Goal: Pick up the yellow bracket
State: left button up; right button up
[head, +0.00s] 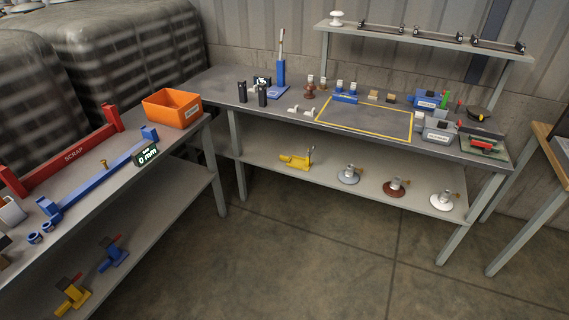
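A yellow bracket-like piece (294,161) with a grey upright part lies on the lower shelf of the back bench, toward its left end. A second yellow piece (72,299) with a dark and red top lies on the lower shelf of the left bench, at the bottom left. I cannot tell which of the two is the task's bracket. Neither of my grippers shows in the head view, and nothing touches either yellow piece.
The back bench shelf (325,183) also holds several disc-shaped insulators. A blue piece (112,252) lies near the left yellow one. An orange bin (172,108) stands on the left bench. Bench legs border the shelves. The concrete floor (300,255) in front is clear.

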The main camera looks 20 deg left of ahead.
aim_at(305, 165)
jog(key=u, duration=0.95)
jog(key=i, duration=1.25)
jog(key=u, duration=0.6)
jog(key=i, duration=1.45)
jog(key=z, duration=1.5)
jog(key=i, duration=0.7)
jog(key=z, duration=0.7)
